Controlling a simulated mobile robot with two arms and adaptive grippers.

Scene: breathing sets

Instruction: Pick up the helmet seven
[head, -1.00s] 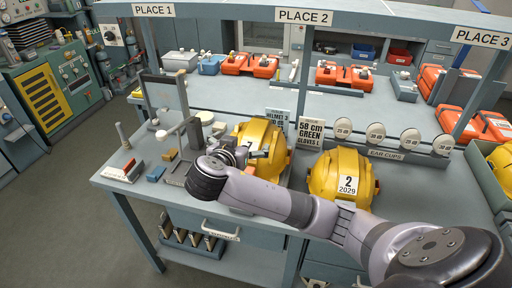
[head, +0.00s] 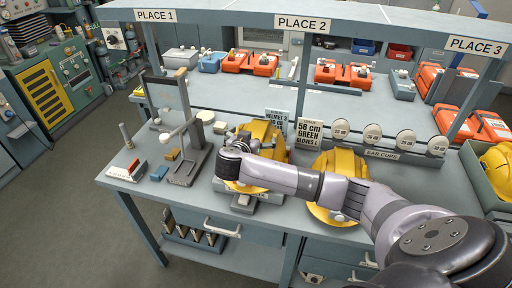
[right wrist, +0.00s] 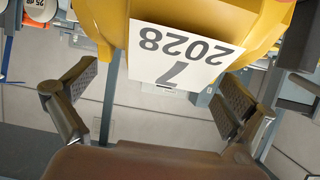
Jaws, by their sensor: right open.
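Helmet seven is the yellow helmet (head: 262,134) on the bench below the Place 2 sign, left of the other yellow helmet. My right arm's wrist covers much of its front in the head view. In the right wrist view helmet seven (right wrist: 255,22) fills the top, with its white label reading 7 and 2028 upside down. My right gripper (right wrist: 155,105) is open and empty, its two fingers spread apart below the label. The fingers show no contact with the helmet. My left gripper is not in view.
A second yellow helmet (head: 340,165) is partly behind my right forearm. A grey stand (head: 187,165) is left of helmet seven. Sign cards (head: 309,132) stand behind the helmets, and ear cups (head: 372,133) line a rail to the right. Small blocks lie at the bench's left end.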

